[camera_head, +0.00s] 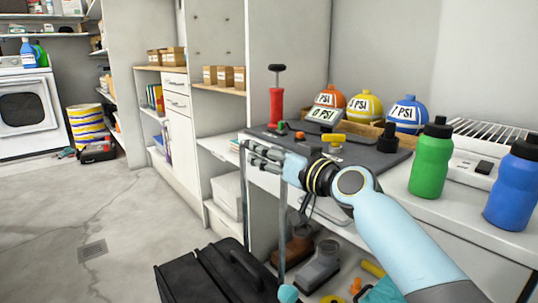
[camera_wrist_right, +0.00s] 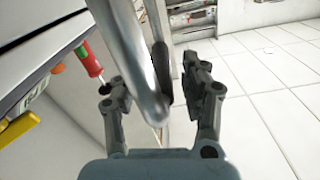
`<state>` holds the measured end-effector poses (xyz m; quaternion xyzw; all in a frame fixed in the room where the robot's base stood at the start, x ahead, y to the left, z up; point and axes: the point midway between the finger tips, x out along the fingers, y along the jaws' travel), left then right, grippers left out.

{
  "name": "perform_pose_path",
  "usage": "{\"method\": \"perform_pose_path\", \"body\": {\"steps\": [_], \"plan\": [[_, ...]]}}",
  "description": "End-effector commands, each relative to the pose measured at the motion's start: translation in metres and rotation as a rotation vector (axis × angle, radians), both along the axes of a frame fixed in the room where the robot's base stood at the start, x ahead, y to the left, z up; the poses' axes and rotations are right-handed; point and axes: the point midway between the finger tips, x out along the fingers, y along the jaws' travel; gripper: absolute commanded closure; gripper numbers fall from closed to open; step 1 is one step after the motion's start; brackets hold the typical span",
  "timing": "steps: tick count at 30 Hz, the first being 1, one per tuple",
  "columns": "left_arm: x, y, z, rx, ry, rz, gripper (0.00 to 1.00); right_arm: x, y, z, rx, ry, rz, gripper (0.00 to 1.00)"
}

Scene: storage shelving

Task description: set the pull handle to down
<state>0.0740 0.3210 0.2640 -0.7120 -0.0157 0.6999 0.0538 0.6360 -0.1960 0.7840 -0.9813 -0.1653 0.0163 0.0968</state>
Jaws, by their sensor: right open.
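The pull handle (camera_head: 243,200) is a tall silver tube frame that rises from a black case (camera_head: 215,275) on the floor; it stands extended upward. Its top is partly hidden by my right gripper (camera_head: 257,153). In the right wrist view, the bent silver tube of the handle (camera_wrist_right: 133,55) passes between the two open fingers of the right gripper (camera_wrist_right: 155,78), nearer the left finger. A dark part shows behind the tube. I cannot tell whether a finger touches it. My left gripper is not in view.
A counter right of the handle carries a red pump (camera_head: 277,105), a 0 PSI gauge (camera_head: 320,115), a green bottle (camera_head: 431,160) and a blue bottle (camera_head: 514,185). Shoes (camera_head: 318,268) lie on the shelf below. The floor (camera_head: 110,220) to the left is mostly clear.

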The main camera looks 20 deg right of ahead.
Motion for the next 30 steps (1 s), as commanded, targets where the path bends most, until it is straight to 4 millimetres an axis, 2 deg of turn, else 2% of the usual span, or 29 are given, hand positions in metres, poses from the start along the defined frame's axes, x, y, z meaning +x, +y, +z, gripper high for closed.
{"method": "perform_pose_path", "body": {"steps": [5, 15, 28, 30], "plan": [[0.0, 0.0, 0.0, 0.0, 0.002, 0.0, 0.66, 0.0, 0.0, 0.0, 0.0, 0.0, 0.0, 0.54], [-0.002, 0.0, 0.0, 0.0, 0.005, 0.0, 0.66, 0.0, 0.0, 0.0, 0.0, 0.001, 0.0, 0.99], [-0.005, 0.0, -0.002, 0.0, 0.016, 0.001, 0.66, -0.001, 0.0, -0.004, -0.001, 0.002, 0.0, 1.0], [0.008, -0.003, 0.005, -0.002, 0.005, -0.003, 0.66, -0.001, 0.0, -0.009, 0.0, 0.003, 0.001, 1.0]]}}
